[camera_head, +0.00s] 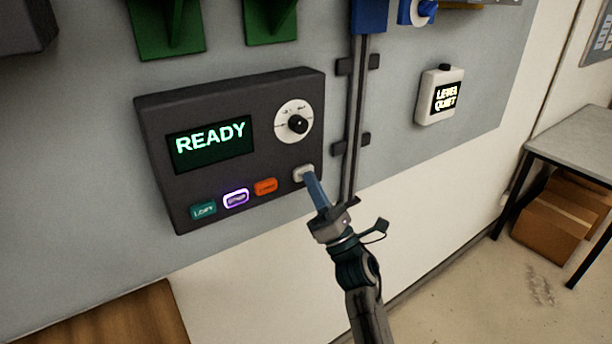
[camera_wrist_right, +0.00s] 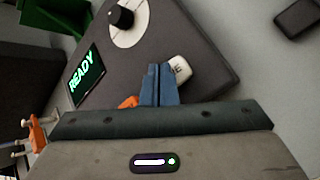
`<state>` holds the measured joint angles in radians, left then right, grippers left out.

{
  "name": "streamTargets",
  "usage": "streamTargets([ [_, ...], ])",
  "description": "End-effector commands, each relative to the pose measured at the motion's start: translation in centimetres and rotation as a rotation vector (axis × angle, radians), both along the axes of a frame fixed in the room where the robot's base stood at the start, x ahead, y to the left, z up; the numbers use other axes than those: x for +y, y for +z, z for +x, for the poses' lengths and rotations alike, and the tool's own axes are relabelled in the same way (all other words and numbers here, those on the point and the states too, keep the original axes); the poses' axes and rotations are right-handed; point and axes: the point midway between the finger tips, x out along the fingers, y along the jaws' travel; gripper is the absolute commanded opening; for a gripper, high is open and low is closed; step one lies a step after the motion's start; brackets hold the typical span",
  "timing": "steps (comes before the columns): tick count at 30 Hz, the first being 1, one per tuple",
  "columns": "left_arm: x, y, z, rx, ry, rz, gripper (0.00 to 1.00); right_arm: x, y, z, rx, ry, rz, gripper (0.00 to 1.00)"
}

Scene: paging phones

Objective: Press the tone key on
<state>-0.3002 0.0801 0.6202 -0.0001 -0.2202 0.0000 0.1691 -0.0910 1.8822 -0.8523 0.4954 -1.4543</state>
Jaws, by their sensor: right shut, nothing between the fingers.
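A dark paging panel (camera_head: 275,95) is mounted on the grey wall board, its screen (camera_head: 212,145) reading READY. Along its lower edge are a teal key (camera_head: 202,211), a key with a glowing purple outline (camera_head: 236,198), an orange key (camera_head: 265,187) and a whitish key (camera_head: 303,173). My right gripper (camera_head: 308,180) is shut and empty, its blue fingertips at the whitish key. In the right wrist view the fingertips (camera_wrist_right: 161,70) overlap the whitish key (camera_wrist_right: 181,69) and partly hide its label; I cannot tell whether they touch. My left gripper is not in view.
A dial with a black knob (camera_head: 298,124) sits above the whitish key. A vertical rail (camera_head: 354,110) runs right of the panel. A white box reading LEVEL QUIET (camera_head: 440,96) is further right. Green holders (camera_head: 170,30) are above. A table (camera_head: 580,140) and cardboard boxes (camera_head: 560,222) stand at the right.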

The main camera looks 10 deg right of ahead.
Motion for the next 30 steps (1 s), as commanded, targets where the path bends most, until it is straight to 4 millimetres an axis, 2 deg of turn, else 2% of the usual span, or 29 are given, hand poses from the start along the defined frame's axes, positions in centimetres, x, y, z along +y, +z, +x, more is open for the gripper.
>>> streamTargets([
  [12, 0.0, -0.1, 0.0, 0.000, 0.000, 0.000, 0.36, 0.1, 0.0, 0.2, 0.001, 0.000, 0.001, 0.00],
  [30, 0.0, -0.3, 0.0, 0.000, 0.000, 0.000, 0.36, -0.4, -0.1, -1.1, 0.001, 0.000, 0.001, 0.00],
])
